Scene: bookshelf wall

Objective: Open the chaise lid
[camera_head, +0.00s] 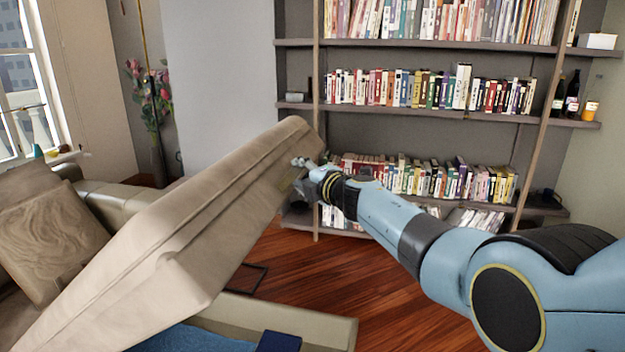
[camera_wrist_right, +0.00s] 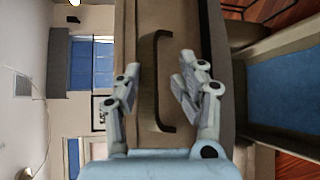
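The chaise lid (camera_head: 190,225) is a thick beige cushioned panel, raised and steeply tilted above the chaise base (camera_head: 320,328). The blue-lined storage space (camera_head: 185,339) shows below it, and also at the right in the wrist view (camera_wrist_right: 285,95). My right gripper (camera_head: 303,164) is at the upper right side of the lid. In the wrist view my right gripper (camera_wrist_right: 155,82) has its fingers apart, on either side of the lid's dark handle (camera_wrist_right: 150,62). Gaps show between fingers and handle; contact is not clear. My left gripper is in no view.
A bookshelf (camera_head: 425,115) full of books stands behind my right arm. A sofa with a patterned pillow (camera_head: 48,235) is at the left, and a plant with pink flowers (camera_head: 150,95) is behind it.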

